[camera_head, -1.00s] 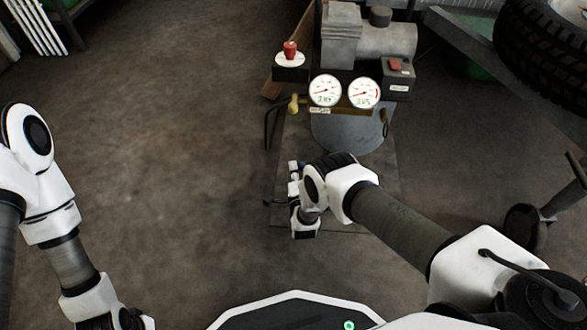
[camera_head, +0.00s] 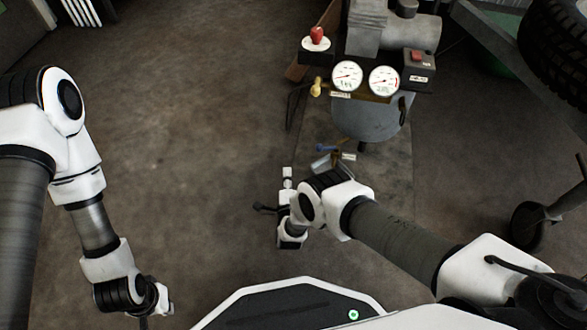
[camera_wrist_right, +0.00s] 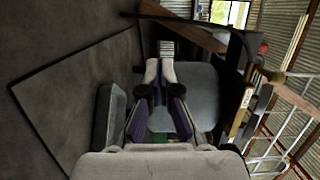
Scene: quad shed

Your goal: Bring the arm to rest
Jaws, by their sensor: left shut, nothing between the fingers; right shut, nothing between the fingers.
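My left arm (camera_head: 95,228) comes in from the left, with its forearm pointing down toward the lower edge. The end of my left gripper (camera_head: 144,321) is only just in view at that edge, shut and empty. My right arm (camera_head: 405,240) reaches in from the lower right and is folded at the wrist. My right gripper (camera_head: 340,156) shows small beyond the wrist joint, partly hidden by it. In the right wrist view the right gripper (camera_wrist_right: 160,74) has its fingers together, nothing held, with the compressor tank (camera_wrist_right: 200,90) behind them.
An air compressor (camera_head: 366,120) with two gauges (camera_head: 365,78), a red knob (camera_head: 317,35) and a switch box (camera_head: 418,68) stands ahead on a floor mat (camera_head: 385,170). A tyre (camera_head: 555,50) is at top right, a wheel (camera_head: 528,225) at right. The floor (camera_head: 190,120) at left is clear.

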